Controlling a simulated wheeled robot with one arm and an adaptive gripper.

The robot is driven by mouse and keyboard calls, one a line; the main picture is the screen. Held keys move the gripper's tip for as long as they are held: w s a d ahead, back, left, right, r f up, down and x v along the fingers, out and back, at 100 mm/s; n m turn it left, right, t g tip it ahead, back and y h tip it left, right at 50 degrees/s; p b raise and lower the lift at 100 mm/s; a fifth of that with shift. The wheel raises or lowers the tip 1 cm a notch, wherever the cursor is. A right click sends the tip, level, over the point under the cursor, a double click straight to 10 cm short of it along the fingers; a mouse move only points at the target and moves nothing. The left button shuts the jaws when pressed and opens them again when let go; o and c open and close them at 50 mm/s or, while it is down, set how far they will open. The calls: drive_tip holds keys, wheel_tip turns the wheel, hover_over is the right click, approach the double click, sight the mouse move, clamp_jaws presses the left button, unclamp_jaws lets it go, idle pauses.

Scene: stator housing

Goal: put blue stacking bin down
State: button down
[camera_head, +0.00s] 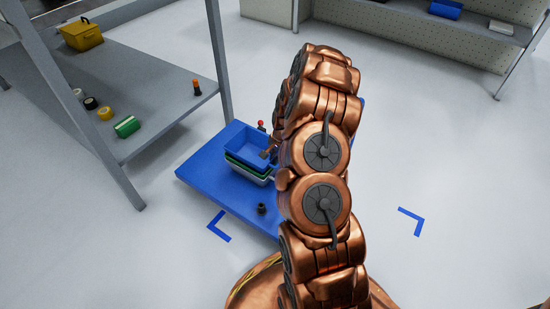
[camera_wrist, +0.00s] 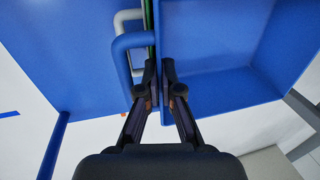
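The blue stacking bin (camera_head: 247,140) is an open-topped box at the top of a stack on the blue platform (camera_head: 205,182). A green bin (camera_head: 240,163) and a pale grey-white bin (camera_head: 252,176) show beneath it. It looks level and close on the green one; whether its full weight rests there I cannot tell. My gripper (camera_head: 269,149) is at its right side in the head view, partly hidden by my arm. In the wrist view my gripper (camera_wrist: 159,82) has its fingers on either side of the bin's wall, pinching it; the bin's inside (camera_wrist: 220,45) fills the right.
A grey shelf (camera_head: 160,90) at the left holds a yellow box (camera_head: 81,35), a green item (camera_head: 127,127) and small tape rolls. A small dark object (camera_head: 262,208) stands on the platform. Blue corner marks (camera_head: 219,228) lie on open floor. My arm hides the platform's right part.

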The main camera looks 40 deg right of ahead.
drive_tip(key=shift+f, duration=0.5)
drive_tip(key=c, duration=1.3)
unclamp_jaws()
drive_tip(key=shift+r, duration=0.15)
